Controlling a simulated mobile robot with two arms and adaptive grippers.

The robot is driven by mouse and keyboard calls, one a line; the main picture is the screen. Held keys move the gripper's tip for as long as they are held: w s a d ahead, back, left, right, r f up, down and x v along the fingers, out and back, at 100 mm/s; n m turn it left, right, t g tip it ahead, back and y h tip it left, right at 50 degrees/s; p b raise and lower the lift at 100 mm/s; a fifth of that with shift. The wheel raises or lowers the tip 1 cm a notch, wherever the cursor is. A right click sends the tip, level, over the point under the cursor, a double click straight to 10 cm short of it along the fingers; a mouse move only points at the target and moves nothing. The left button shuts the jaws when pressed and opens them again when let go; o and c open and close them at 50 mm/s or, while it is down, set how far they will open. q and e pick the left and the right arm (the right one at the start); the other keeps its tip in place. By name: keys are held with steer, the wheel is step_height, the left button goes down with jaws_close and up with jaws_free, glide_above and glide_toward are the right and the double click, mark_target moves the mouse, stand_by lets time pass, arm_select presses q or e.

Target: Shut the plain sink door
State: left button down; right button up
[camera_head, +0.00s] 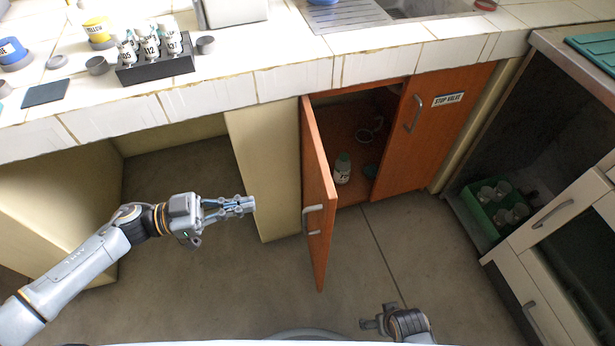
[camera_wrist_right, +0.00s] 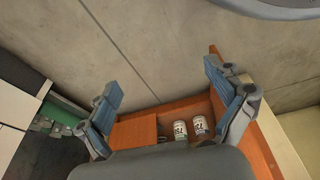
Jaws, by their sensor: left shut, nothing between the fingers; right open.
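The plain sink door (camera_head: 318,190) is orange, has no label, and stands open, swung out from the cabinet under the sink. Its pale handle (camera_head: 312,209) is on the face turned left. My left gripper (camera_head: 251,204) is shut and empty, to the left of the door and apart from it. My right gripper (camera_head: 368,324) is low in the head view, to the right of the door. In the right wrist view my right gripper (camera_wrist_right: 160,78) is open with nothing between its fingers; the orange cabinet shows beyond it.
The closed orange door labelled STOP VALVE (camera_head: 430,125) is beside the opening. A cream panel (camera_head: 265,170) stands left of the door. The floor (camera_head: 350,260) ahead is clear.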

arm_select(q)
glide_toward(322, 195)
steer(key=x, duration=0.5)
steer(key=shift+s+d+r, duration=0.15)
steer(key=shift+d+r, duration=0.2)
steer(key=shift+d, duration=0.65)
arm_select(e)
steer(key=shift+s+d+r, duration=0.15)
steer(key=shift+s+r, duration=0.05)
steer(key=shift+s, duration=0.55)
arm_select(q)
steer(key=shift+w+d, duration=0.1)
steer(key=shift+w, duration=0.1)
arm_select(e)
steer(key=shift+s, duration=0.15)
